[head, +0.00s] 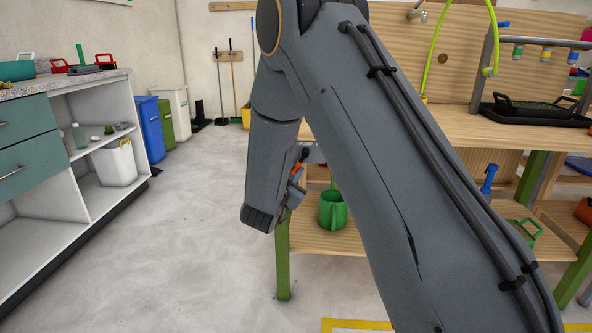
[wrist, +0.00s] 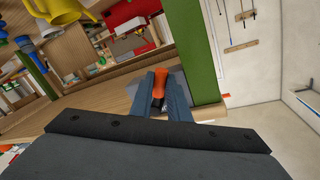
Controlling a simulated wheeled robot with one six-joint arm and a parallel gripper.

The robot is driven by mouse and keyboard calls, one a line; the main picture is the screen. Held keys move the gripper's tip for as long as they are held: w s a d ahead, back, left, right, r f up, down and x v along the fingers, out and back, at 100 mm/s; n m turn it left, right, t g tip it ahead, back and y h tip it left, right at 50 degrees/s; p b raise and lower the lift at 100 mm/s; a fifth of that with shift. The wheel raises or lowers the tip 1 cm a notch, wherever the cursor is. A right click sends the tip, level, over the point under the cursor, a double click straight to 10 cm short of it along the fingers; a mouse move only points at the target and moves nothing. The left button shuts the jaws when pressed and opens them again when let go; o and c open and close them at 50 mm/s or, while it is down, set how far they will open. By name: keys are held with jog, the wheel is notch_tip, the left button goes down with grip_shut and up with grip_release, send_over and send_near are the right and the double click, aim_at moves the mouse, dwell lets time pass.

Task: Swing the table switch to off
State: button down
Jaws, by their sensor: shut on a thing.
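The table switch shows as an orange handle (wrist: 158,88) between my fingers in the wrist view. In the head view a small part of the orange handle (head: 297,167) shows at the left end of the workbench, beside a grey plate (head: 314,154). My gripper (wrist: 160,92) is shut on the orange handle, with one grey finger on each side of it. In the head view my gripper (head: 297,182) is partly hidden behind my own arm. The far end of the handle and most of its mount are hidden, so I cannot tell the switch's exact position.
The wooden workbench (head: 465,128) with green legs (head: 283,262) stands at the right. A green watering can (head: 333,210) sits on its lower shelf. A white shelf unit (head: 95,205) with teal drawers stands at the left. The floor between is clear.

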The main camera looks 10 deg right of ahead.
jog(key=c, duration=1.7)
grip_release()
jog(key=shift+p+v, duration=0.75)
jog(key=shift+v, duration=3.15)
